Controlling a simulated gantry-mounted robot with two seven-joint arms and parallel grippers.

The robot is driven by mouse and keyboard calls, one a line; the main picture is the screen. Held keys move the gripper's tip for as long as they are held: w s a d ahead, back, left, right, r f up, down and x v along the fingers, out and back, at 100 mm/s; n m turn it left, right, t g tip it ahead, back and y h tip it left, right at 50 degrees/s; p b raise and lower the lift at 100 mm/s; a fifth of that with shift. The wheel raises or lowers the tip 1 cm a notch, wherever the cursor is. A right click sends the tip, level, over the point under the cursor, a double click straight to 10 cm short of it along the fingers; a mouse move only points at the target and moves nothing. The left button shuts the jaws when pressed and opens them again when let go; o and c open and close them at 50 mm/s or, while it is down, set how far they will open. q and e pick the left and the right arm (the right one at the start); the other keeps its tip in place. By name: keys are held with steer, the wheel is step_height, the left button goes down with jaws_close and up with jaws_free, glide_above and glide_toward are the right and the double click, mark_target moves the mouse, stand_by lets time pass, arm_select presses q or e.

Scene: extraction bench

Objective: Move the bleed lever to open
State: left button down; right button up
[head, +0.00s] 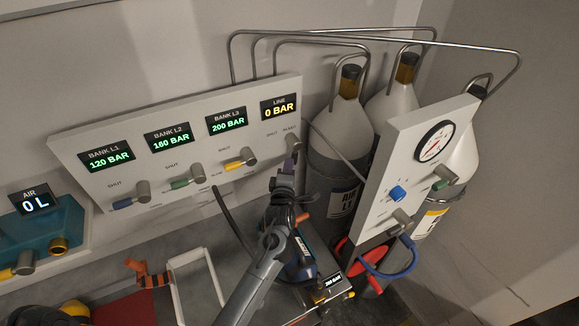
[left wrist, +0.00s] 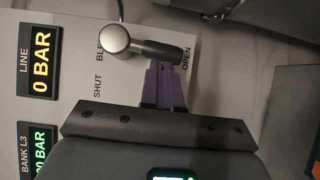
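The bleed lever (head: 293,141) sits on the white panel below the LINE display. In the left wrist view the lever (left wrist: 155,48) has a round metal hub and a dark handle that points toward the OPEN label, away from SHUT. My left gripper (head: 289,164) is at the lever. In the left wrist view its purple fingers (left wrist: 165,85) are together, with their tips against or just beside the handle's end; the handle does not appear between them. The tips' exact contact is partly hidden. My right gripper is not in view.
Three more levers, blue (head: 123,203), green (head: 180,183) and yellow (head: 241,163), line the panel to the left. The LINE display (head: 280,106) reads 0 BAR. Gas cylinders (head: 340,130) and a gauge panel (head: 408,165) stand close on the right.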

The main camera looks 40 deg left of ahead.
arm_select(q)
steer(key=shift+w+b, duration=0.15)
steer(key=shift+b, duration=0.2)
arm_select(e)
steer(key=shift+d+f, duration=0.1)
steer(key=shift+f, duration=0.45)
arm_select(q)
steer(key=shift+d+r+t, duration=0.1)
steer(key=shift+r+t, duration=0.05)
steer(key=shift+t, duration=0.15)
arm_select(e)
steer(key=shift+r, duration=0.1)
